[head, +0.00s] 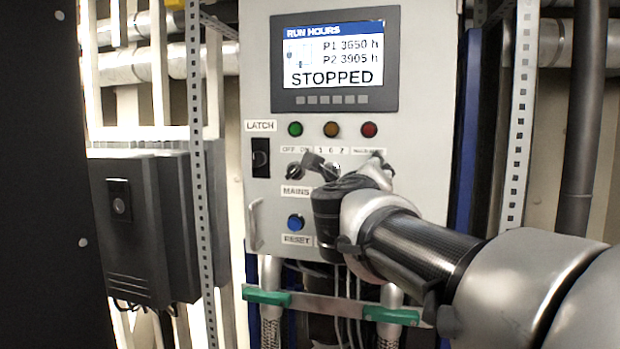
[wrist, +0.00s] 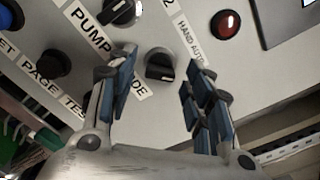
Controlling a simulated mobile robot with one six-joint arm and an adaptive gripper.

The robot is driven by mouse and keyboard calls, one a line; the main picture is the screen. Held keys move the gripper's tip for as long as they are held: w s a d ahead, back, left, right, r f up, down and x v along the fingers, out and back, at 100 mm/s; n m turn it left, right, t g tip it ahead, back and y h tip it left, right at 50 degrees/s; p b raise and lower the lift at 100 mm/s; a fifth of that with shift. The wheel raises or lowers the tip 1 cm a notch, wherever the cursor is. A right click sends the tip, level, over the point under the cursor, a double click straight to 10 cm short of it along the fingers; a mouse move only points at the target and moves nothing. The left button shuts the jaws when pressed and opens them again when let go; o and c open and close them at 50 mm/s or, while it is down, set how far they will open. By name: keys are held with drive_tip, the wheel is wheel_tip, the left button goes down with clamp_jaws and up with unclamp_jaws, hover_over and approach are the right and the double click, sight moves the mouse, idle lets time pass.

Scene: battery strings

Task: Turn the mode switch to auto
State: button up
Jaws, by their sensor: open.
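The mode switch (wrist: 161,67) is a black rotary knob on the grey control panel (head: 410,190). In the wrist view it lies between the fingertips of my gripper (wrist: 160,75), with a HAND AUTO label (wrist: 190,40) beside it. A finger partly covers its name label, leaving "DE" readable. I cannot tell which position the knob points to. My gripper (head: 348,172) is open, its fingers on either side of the knob; contact cannot be made out. In the head view my gripper and arm hide the knob.
The pump switch (wrist: 118,12) is close to the mode switch. The red lamp (wrist: 227,24) and display (head: 334,62), reading STOPPED, are above the switch row. The MAINS switch (head: 295,171) and blue RESET button (head: 295,222) are to the left. A perforated upright (head: 519,110) stands at right.

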drive_tip(key=v, duration=1.2)
